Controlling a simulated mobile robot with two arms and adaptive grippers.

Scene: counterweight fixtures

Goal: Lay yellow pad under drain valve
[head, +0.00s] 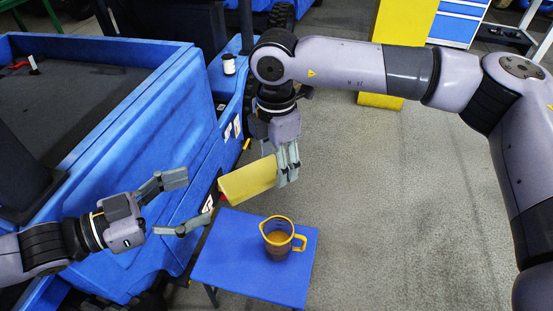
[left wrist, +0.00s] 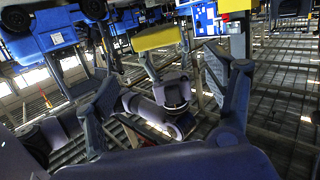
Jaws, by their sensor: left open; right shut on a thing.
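The yellow pad (head: 247,180) is a flat, thick block held in the air, tilted, beside the blue vehicle's side and above the far edge of the small blue table. My right gripper (head: 287,166) is shut on its right end. The pad also shows in the left wrist view (left wrist: 157,38). My left gripper (head: 192,198) is open and empty, to the left of the pad, close to the vehicle's side; its spread fingers also show in the left wrist view (left wrist: 170,85). A small red part shows by its lower finger. I cannot make out the drain valve for certain.
A clear jug with a yellow rim and amber liquid (head: 277,238) stands on the small blue table (head: 230,265). The blue vehicle (head: 130,120) fills the left side. A white container (head: 229,64) sits on its ledge.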

